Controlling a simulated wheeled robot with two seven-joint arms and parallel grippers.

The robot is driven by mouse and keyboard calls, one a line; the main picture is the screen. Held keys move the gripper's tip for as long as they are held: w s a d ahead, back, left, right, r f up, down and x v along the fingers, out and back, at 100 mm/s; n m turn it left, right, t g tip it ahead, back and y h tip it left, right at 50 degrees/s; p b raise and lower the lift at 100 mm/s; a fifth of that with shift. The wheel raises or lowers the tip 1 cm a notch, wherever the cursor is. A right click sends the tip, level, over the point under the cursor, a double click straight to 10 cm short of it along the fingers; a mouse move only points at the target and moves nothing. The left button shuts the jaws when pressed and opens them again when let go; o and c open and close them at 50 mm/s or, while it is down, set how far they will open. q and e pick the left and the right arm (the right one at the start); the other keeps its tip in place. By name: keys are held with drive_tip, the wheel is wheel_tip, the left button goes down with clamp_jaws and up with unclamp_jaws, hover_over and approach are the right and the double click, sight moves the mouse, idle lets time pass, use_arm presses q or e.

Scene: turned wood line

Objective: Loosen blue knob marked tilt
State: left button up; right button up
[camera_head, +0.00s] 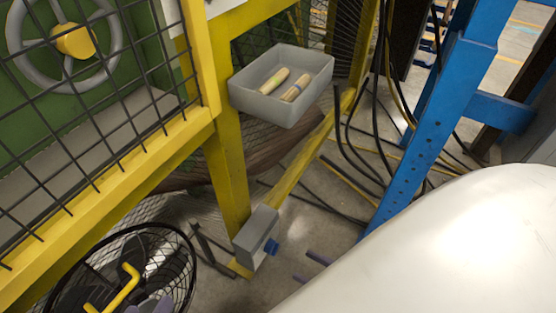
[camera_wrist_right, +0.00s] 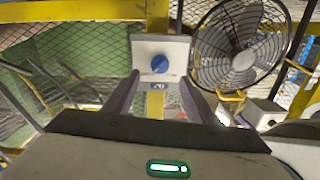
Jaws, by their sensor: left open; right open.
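The blue knob (camera_head: 271,247) sits on the face of a small grey box (camera_head: 254,238) fixed to the yellow post. In the right wrist view the knob (camera_wrist_right: 160,64) faces the camera, above a small dark label (camera_wrist_right: 159,86) too small to read. My right gripper (camera_head: 311,269) is open, just right of the knob and apart from it in the head view. In the right wrist view its two fingers (camera_wrist_right: 162,80) spread to either side below the knob, with nothing between them. My left gripper (camera_head: 150,306) is open at the bottom edge, partly out of frame, in front of the fan.
A black caged fan (camera_head: 100,268) with a yellow part stands at the lower left. A grey bin (camera_head: 270,108) holding two wooden turned pieces hangs above the box. Yellow mesh guarding (camera_head: 90,155) fills the left; cables and a blue upright (camera_head: 425,130) stand right.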

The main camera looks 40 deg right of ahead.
sight(272, 247)
use_arm(q)
drive_tip(key=shift+d+r+b, duration=0.15)
drive_tip(key=shift+r+b, duration=0.15)
use_arm(e)
drive_tip(key=x, duration=1)
drive_tip(key=shift+s, duration=0.1)
drive_tip(key=c, duration=1.1)
drive_tip(key=shift+o, duration=0.3)
drive_tip(key=shift+n, duration=0.4)
use_arm(q)
drive_tip(key=shift+d+r+h, duration=0.1)
drive_tip(key=shift+r+h, duration=0.05)
drive_tip(key=shift+h, duration=0.15)
use_arm(e)
drive_tip(key=n, duration=1.7)
drive_tip(key=shift+d, duration=0.1)
drive_tip(key=shift+s, duration=0.1)
